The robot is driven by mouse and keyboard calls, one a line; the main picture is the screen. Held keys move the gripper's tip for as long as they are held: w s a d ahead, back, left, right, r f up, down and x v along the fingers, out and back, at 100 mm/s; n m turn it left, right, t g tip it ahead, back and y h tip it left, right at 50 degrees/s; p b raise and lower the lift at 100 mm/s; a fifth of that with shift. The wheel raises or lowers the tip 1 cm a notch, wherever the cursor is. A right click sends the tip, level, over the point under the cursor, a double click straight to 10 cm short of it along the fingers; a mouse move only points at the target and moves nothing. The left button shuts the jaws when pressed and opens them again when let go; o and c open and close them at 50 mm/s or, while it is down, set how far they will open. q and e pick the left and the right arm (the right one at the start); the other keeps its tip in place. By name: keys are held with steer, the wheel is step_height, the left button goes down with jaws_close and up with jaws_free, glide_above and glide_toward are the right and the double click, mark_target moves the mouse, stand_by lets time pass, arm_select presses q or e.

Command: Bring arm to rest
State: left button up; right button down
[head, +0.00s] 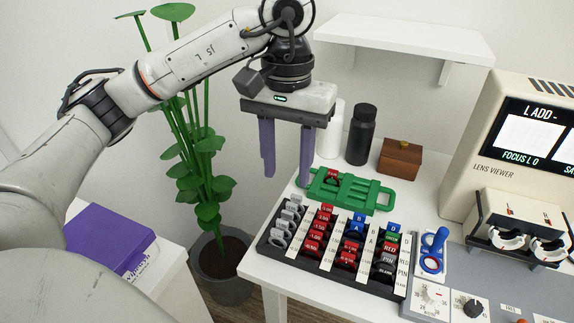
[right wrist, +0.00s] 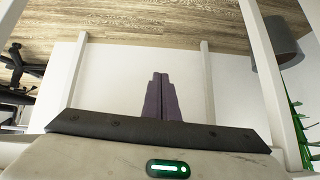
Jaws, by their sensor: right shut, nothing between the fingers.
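My left arm (head: 190,65) comes in from the left in the head view and reaches across the plant. My left gripper (head: 286,178) hangs with its purple fingers pointing down and spread apart. It is open with nothing between the fingers. It is above the white table's left back edge, to the left of the green holder (head: 352,192). My right gripper (right wrist: 161,75) shows only in the right wrist view. Its two purple fingers are together, shut and empty, in front of a plain white surface.
A black lens tray (head: 318,263) with several red, blue and grey pieces is on the table. Dark (head: 361,135) and white bottles, a brown box (head: 399,159) and a lens viewer (head: 508,150) stand behind. A potted plant (head: 225,270) and purple box (head: 108,238) are left.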

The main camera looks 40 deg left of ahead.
mark_target(286, 214)
arm_select(q)
step_height(286, 214, down, 10)
steer(key=shift+s+f+b, duration=0.1)
steer(key=shift+b, duration=0.7)
steer(key=shift+r+p, duration=0.25)
steer(key=shift+p, duration=0.05)
arm_select(e)
steer(key=shift+s+d+f, duration=0.1)
steer(key=shift+d+f, duration=0.05)
steer(key=shift+f, duration=0.35)
steer(key=shift+d+f, duration=0.15)
steer(key=shift+f, duration=0.3)
arm_select(q)
steer(key=shift+f, duration=0.1)
arm_select(e)
steer(key=shift+f, duration=0.1)
